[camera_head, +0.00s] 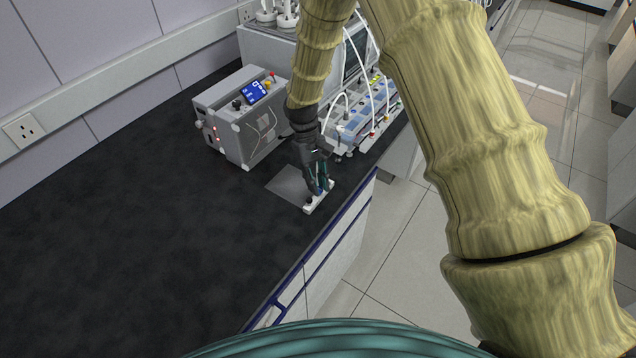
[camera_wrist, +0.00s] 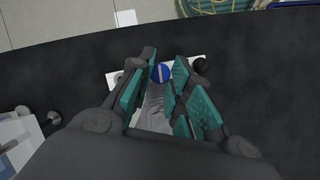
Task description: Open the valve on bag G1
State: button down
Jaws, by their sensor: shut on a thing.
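A flat grey bag (camera_head: 288,184) lies on the black bench top near its front edge. A white strip-shaped holder (camera_head: 309,208) lies at the bag's right side, under my gripper (camera_head: 318,188). In the wrist view, a round blue valve knob (camera_wrist: 161,73) with a pale line across it sits between the teal pads of my gripper (camera_wrist: 162,82). The fingers are shut on the valve. No bag label is readable, and the fingers hide much of the valve.
A grey instrument box (camera_head: 243,118) with a blue display stands behind the bag. A rack of small units with white tubes (camera_head: 368,118) is close behind my gripper. The bench (camera_head: 130,240) is clear at left; its front edge (camera_head: 335,222) is near on the right.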

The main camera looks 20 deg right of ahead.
jog(key=shift+n, duration=0.4)
jog(key=c, duration=1.3)
grip_release()
jog(key=v, duration=1.2)
jog(key=shift+s+a+f, duration=0.1)
jog(key=shift+a, duration=0.05)
